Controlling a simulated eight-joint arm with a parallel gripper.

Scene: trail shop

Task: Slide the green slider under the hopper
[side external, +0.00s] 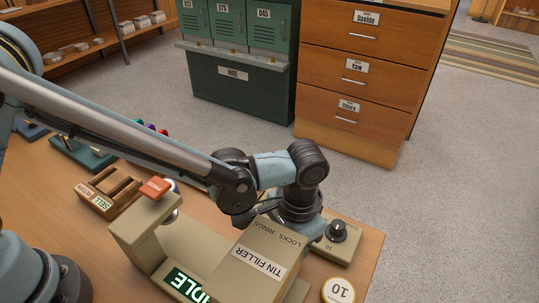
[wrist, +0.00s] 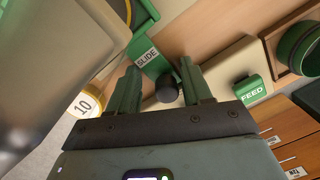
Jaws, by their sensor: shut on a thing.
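The green slider (wrist: 150,59) carries a SLIDE label and lies between and just beyond my fingers in the wrist view. My gripper (wrist: 159,78) is shut on the slider, with a finger on either side of it; the exact contact is hard to see. A dark round knob (wrist: 167,91) shows between the fingers. In the side view the beige tin filler (side external: 247,270) stands in front of my wrist and hides my fingers and the slider. I cannot tell which part is the hopper; a green ring-shaped part (wrist: 291,50) shows at the upper right in the wrist view.
A green FEED part (wrist: 250,91) is right of my fingers. A yellow-rimmed 10 disc (side external: 339,291) and a box with a black dial (side external: 338,232) are right of the filler. A wooden SELL block (side external: 110,192) is at left. Drawers (side external: 365,75) stand beyond the table.

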